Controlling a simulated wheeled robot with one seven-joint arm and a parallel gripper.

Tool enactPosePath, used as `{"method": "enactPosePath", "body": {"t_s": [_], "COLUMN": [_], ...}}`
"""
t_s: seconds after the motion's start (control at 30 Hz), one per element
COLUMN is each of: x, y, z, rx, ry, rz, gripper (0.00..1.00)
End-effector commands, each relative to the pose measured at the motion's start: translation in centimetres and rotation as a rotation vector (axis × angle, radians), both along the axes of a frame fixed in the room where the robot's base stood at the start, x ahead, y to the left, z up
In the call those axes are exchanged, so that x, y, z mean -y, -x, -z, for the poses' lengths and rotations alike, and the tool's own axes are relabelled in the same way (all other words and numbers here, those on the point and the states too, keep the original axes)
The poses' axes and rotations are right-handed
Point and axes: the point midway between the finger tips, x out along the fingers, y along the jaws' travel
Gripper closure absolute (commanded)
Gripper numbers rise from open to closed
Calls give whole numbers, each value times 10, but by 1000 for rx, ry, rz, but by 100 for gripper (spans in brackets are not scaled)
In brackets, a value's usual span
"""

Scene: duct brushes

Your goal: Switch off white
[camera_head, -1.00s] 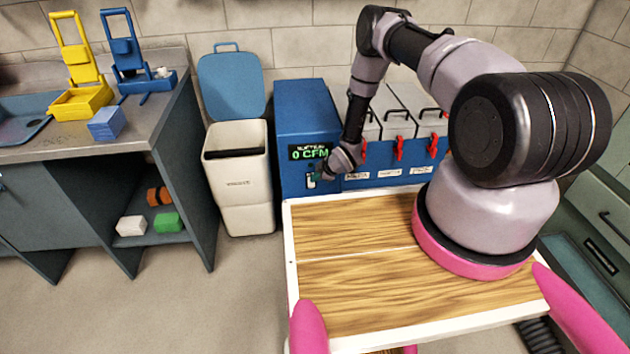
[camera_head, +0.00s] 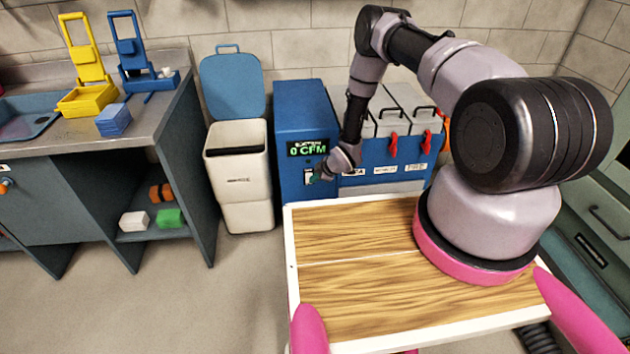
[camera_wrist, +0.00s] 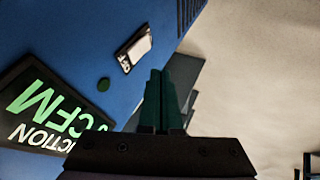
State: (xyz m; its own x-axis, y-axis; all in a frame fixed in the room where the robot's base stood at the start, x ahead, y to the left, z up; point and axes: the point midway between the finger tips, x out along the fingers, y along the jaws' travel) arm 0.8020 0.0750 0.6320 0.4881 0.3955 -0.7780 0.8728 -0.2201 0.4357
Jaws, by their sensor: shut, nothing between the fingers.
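The blue suction unit (camera_head: 300,125) stands against the wall, its display (camera_head: 307,148) reading 0 CFM. Red levers (camera_head: 393,147) sit on grey-lidded boxes to the right, above partly hidden labels.
A white bin (camera_head: 238,175) with a raised blue lid stands left of the unit. The counter (camera_head: 150,120) holds yellow and blue devices and a blue block; white, green and orange blocks lie on the shelf below. My wooden top is clear.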

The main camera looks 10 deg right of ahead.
Motion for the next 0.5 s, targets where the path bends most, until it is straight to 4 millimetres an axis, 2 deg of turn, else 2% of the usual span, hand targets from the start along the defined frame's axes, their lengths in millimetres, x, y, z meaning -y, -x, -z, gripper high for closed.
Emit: {"method": "enactPosePath", "body": {"t_s": [0.5], "x": [29], "y": [18], "z": [-63], "rx": [3], "ry": [1], "rz": [2], "gripper": [100]}}
